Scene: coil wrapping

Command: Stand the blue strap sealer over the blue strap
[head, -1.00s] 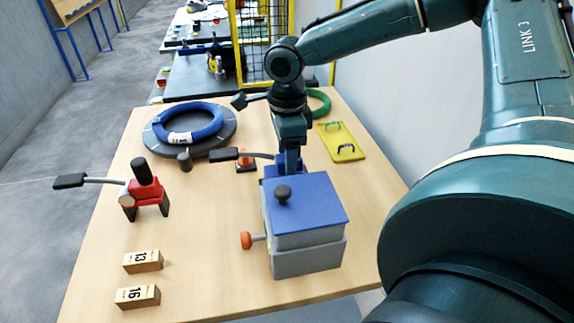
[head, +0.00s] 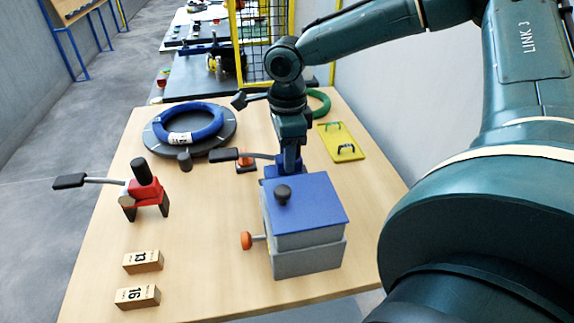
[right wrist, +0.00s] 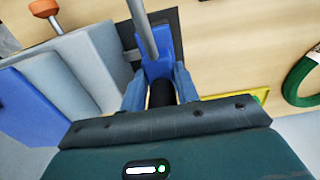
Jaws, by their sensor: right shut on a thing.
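My right gripper (head: 290,163) is shut on the blue strap sealer, just behind the blue-lidded box. In the head view the sealer's black lever grip (head: 225,154) sticks out to the left; its body is mostly hidden by my gripper and the box. In the right wrist view the blue sealer body (right wrist: 158,68) and its grey lever sit at my fingers (right wrist: 160,92), with a dark pad (right wrist: 172,25) beyond. I cannot make out a blue strap apart from the blue coil (head: 189,124) on its round grey stand. My left gripper is not in view.
The blue-lidded grey box (head: 307,260) with an orange knob stands close in front of my gripper. A red sealer (head: 146,192), two numbered wooden blocks (head: 143,262), a yellow plate (head: 340,143) and a green coil (head: 319,103) are on the table. The table's front middle is clear.

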